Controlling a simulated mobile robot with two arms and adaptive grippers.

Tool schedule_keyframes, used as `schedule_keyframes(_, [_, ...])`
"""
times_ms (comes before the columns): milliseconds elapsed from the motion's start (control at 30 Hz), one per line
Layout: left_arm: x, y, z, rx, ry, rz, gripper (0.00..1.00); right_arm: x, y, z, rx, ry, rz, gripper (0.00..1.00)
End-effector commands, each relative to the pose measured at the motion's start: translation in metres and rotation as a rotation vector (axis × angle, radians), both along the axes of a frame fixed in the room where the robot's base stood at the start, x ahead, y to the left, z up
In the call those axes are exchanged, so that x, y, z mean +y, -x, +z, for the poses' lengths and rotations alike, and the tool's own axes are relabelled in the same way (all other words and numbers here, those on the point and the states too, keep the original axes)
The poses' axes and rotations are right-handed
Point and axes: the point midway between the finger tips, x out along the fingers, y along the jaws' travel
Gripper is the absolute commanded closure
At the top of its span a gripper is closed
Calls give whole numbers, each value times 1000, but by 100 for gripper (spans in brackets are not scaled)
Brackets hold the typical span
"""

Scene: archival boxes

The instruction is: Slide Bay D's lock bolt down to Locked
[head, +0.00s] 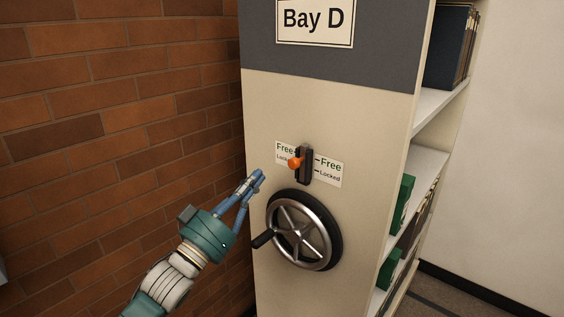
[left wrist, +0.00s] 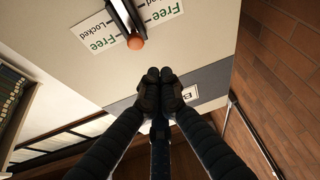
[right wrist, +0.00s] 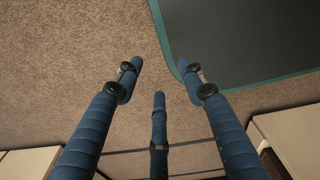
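Bay D's lock bolt has an orange knob (head: 294,162) in a dark upright slot (head: 305,172) on the cream end panel, above the handwheel. The knob is level with the Free marks; Locked is below. The knob also shows in the left wrist view (left wrist: 136,42), which is upside down. My left gripper (head: 258,178) is left of and slightly below the knob, apart from it. Its fingertips (left wrist: 166,77) are together with nothing between them. My right gripper (right wrist: 157,75) is open and empty above the floor.
A black-rimmed handwheel (head: 304,230) with a dark handle (head: 263,239) sits below the bolt, close to my left gripper. A brick wall (head: 110,100) stands at left. Shelves (head: 428,165) with boxes lie round the panel's right edge.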

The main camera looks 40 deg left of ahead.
Motion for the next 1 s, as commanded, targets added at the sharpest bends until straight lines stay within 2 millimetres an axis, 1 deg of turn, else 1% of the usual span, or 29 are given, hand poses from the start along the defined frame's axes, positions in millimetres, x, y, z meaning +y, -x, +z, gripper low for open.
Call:
schedule_keyframes(33, [-4,4,13,-29,-5,-14,100,-3,0,-1,0,3,1,60])
schedule_keyframes(100, [-7,6,24,-53,-6,-26,100,-6,0,0,1,6,0,60])
schedule_keyframes(167, [-8,3,30,-60,-6,-29,100,-9,0,2,1,9,0,60])
schedule_keyframes(267, [-8,-8,37,-61,-5,-30,100,-13,1,7,2,15,1,60])
schedule_keyframes(467, [-8,-44,56,-60,-6,-27,100,-14,1,22,3,16,1,60])
schedule_keyframes(600, [-8,-72,69,-60,-6,-27,100,-11,1,32,2,13,0,60])
schedule_keyframes(667, [-9,-82,73,-59,-6,-27,100,-9,1,36,3,11,-1,60])
schedule_keyframes(733, [-10,-85,56,-49,0,-26,100,-6,2,36,3,8,-2,60])
schedule_keyframes(800, [-12,-85,46,-50,-1,-26,100,-4,2,37,3,5,-2,60])
schedule_keyframes(1000, [-15,-86,30,-53,-5,-26,100,2,2,39,3,-1,-1,60])
